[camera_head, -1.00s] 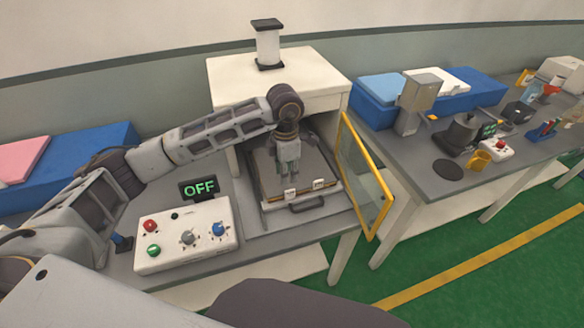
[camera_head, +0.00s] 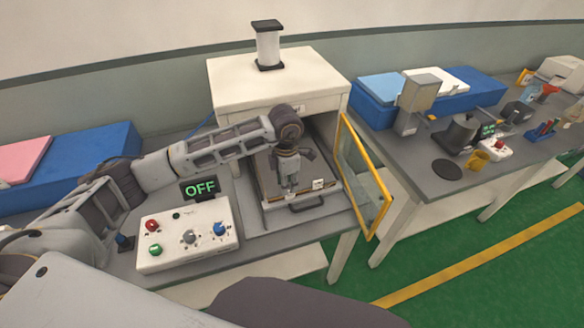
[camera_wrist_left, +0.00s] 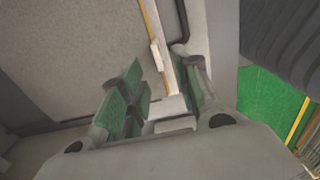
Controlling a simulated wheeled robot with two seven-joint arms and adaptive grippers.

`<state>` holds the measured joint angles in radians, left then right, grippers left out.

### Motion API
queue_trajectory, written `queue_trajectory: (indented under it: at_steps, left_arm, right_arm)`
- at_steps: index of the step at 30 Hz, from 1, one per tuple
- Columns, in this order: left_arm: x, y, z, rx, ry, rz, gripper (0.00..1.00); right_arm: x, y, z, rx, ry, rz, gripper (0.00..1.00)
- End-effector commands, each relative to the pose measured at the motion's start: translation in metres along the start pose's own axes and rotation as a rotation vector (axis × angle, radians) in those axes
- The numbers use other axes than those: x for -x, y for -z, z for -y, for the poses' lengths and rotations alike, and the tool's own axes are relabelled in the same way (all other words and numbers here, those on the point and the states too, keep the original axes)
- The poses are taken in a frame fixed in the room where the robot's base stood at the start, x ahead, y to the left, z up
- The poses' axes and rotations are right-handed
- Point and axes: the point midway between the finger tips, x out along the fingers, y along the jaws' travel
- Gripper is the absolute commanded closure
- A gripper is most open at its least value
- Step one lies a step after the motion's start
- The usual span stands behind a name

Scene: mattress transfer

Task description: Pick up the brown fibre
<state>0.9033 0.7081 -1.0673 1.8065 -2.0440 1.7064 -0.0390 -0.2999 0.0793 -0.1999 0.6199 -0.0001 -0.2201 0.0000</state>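A flat brownish-grey sheet, which looks like the brown fibre (camera_head: 265,172), lies in the tray (camera_head: 330,205) at the front of the white machine. It fills much of the left wrist view (camera_wrist_left: 85,50). My left gripper (camera_head: 291,188) points down over the sheet's front edge, at the left white clip on the tray. In the left wrist view its green-padded fingers (camera_wrist_left: 165,100) are apart, with a white piece between or below them. Contact cannot be told. The right white clip (camera_head: 318,184) is uncovered. My right gripper is not in view.
A yellow-framed glass door (camera_head: 365,178) stands open right of the tray. A control box (camera_head: 187,235) with buttons and an "OFF" display (camera_head: 199,188) are at left. The machine's white housing (camera_head: 280,85) rises behind. A second table (camera_head: 440,165) holds equipment at right.

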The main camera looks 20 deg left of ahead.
Motion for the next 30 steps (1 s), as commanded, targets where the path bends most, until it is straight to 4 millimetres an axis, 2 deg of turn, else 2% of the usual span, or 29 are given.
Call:
queue_trajectory:
  at_steps: [4,11,26,30]
  left_arm:
    - [-0.014,0.000,0.001,0.001,0.002,-0.002,0.68]
    - [-0.034,0.000,0.000,0.001,0.001,-0.001,0.68]
    - [-0.035,0.000,0.000,0.000,0.000,0.000,0.68]
    - [-0.035,0.000,0.000,0.001,0.000,0.000,0.86]
  right_arm:
    - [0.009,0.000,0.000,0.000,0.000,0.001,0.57]
    - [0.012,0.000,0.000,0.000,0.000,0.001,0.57]
    - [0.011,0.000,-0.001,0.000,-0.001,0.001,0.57]
    - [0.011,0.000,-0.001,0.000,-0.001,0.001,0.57]
